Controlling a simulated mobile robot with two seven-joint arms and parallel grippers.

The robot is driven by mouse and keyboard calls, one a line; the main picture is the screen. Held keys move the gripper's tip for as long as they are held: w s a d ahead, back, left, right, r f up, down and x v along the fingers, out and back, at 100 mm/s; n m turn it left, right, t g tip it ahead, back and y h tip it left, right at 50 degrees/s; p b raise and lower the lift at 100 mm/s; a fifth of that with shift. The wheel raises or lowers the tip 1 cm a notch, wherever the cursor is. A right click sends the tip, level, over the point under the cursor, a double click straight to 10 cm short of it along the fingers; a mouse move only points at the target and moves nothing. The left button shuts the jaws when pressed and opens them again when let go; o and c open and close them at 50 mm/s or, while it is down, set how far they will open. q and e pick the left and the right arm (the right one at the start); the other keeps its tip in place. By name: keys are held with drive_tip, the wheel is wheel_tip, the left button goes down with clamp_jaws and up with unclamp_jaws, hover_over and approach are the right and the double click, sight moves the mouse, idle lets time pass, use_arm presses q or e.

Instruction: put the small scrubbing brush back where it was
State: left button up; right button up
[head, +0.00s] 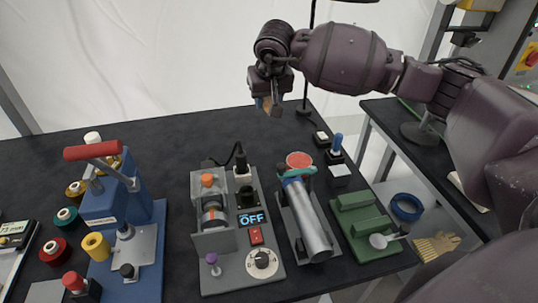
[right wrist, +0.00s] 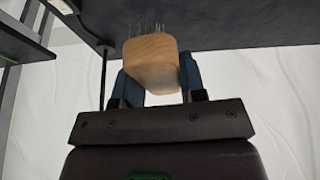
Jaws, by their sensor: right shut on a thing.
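The small scrubbing brush (right wrist: 152,62) has a pale wooden body with thin bristles on top in the right wrist view. It sits between the blue fingers of my right gripper (right wrist: 160,80), which is shut on it. In the head view the right gripper (head: 271,103) is above the far edge of the black table (head: 150,135), and a bit of the brush (head: 266,103) shows between its fingers. The gripper hides most of the brush there. My left gripper is not in view.
The table holds a blue press (head: 128,225) with a red lever, several spools (head: 96,246), a grey device (head: 213,225) with an OFF display, a metal tube (head: 308,220) and a green block (head: 365,225).

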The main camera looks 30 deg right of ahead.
drive_tip(key=w+d+r, duration=0.1)
drive_tip(key=w+d, duration=0.2)
drive_tip(key=w, duration=0.1)
drive_tip(key=b, duration=0.1)
approach(271, 149)
drive_tip(key=shift+m, duration=0.3)
drive_tip(key=x, duration=0.6)
drive_tip(key=shift+w+f, duration=0.15)
drive_tip(key=shift+f, duration=0.05)
drive_tip(key=shift+f, duration=0.15)
drive_tip(key=o, duration=0.4)
drive_tip(key=shift+f, duration=0.1)
drive_tip(key=o, duration=0.5)
